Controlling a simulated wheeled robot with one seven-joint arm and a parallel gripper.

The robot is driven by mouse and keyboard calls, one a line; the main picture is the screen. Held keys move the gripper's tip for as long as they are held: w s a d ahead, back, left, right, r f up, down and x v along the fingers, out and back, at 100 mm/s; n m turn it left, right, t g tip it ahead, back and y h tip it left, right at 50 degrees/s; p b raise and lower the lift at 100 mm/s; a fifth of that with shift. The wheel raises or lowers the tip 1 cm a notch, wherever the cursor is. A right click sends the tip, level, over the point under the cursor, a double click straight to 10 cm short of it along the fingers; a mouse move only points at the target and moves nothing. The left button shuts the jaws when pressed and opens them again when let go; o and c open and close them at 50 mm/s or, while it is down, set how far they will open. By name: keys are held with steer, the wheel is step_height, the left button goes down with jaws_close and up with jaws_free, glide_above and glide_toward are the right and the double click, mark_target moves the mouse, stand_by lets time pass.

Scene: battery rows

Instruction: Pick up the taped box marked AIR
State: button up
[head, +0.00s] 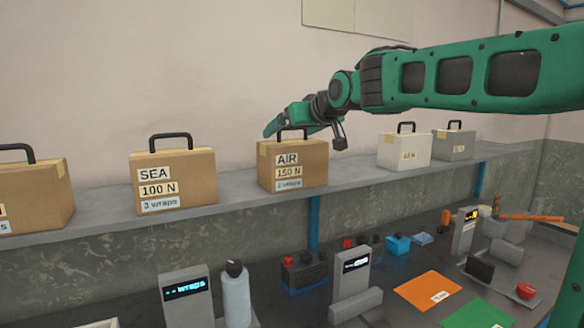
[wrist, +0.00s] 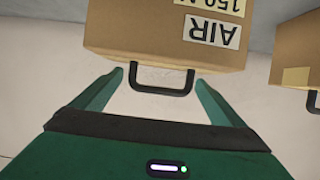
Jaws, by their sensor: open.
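The brown taped box marked AIR (head: 291,165) stands upright on the grey shelf. Its labels read AIR, 150 N and 2 wraps, and a black handle arches from its top. My gripper (head: 270,132) is at the top of this box, at the handle. In the wrist view the AIR box (wrist: 140,40) appears upside down. Its black handle (wrist: 161,92) lies between the two green fingers of my gripper (wrist: 155,85), which are open and apart from it. In the head view my gripper partly hides the handle.
The SEA box (head: 175,180) and another brown box (head: 35,197) stand left on the shelf (head: 235,197). A white box (head: 404,150) and a grey box (head: 455,145) stand right. Below, a bench holds displays, a bottle (head: 236,297), batteries and coloured sheets. The wall is close behind.

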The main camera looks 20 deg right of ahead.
steer(key=shift+c, duration=0.5)
steer(key=c, duration=2)
steer(key=shift+r, duration=0.2)
steer(key=shift+c, duration=0.2)
